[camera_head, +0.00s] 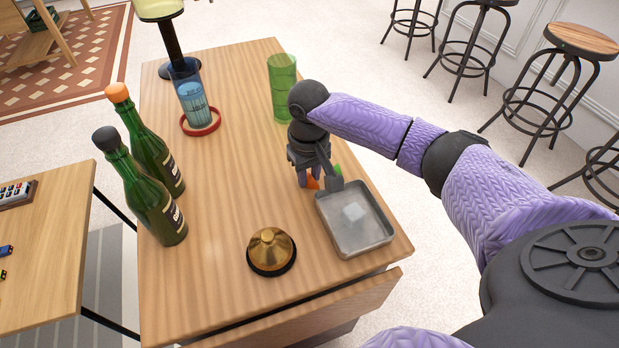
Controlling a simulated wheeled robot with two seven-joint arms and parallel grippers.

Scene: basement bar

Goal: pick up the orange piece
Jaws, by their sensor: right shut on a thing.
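My right gripper (318,181) is over the wooden table, just behind the back left edge of a grey metal tray. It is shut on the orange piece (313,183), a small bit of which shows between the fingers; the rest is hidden. I cannot tell whether the piece still touches the table. A small green thing (338,169) shows right beside the gripper, partly hidden. My left gripper is not in view.
The grey tray (381,243) holds a pale cube (353,212). A brass bell (271,249) stands front left of it. Two green bottles (152,198) line the left edge.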

